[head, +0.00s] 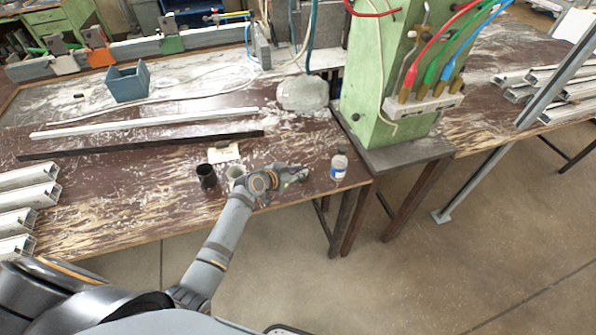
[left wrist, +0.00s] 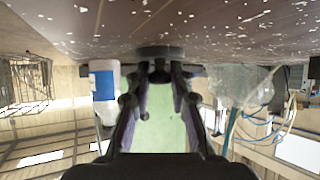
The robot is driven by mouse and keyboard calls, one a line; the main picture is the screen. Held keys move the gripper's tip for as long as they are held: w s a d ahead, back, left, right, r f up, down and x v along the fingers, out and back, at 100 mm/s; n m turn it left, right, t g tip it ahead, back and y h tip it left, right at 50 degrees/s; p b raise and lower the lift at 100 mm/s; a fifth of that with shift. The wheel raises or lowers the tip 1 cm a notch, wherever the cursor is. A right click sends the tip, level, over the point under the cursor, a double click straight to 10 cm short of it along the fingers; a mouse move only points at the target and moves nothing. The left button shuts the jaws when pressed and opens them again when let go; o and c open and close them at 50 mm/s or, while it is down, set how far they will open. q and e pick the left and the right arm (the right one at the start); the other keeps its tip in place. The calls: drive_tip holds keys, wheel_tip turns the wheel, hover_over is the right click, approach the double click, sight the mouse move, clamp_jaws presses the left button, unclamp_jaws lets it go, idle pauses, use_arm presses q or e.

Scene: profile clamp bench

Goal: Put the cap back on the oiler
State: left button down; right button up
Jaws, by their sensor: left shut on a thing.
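The oiler looks to be the small clear bottle with a blue and white label (head: 339,165), upright near the table's right front corner. In the left wrist view, which is upside down, the bottle (left wrist: 103,80) stands left of the fingers, apart from them. My left gripper (head: 303,174) is low over the table, just left of the bottle. It is shut on a dark grey round piece (left wrist: 160,52), apparently the cap, at the fingertips (left wrist: 158,75). The piece is at or very near the tabletop; I cannot tell if it touches. My right gripper is not in view.
A green machine column (head: 375,85) rises behind the bottle. Long profiles (head: 145,122) lie farther back. The table's front edge is close to the gripper.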

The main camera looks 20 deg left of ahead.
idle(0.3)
use_arm(q)
drive_tip(key=shift+r, duration=0.2)
wheel_tip(320, 180, up, 6)
drive_tip(key=p, duration=0.5)
drive_tip(key=shift+f, duration=0.15)
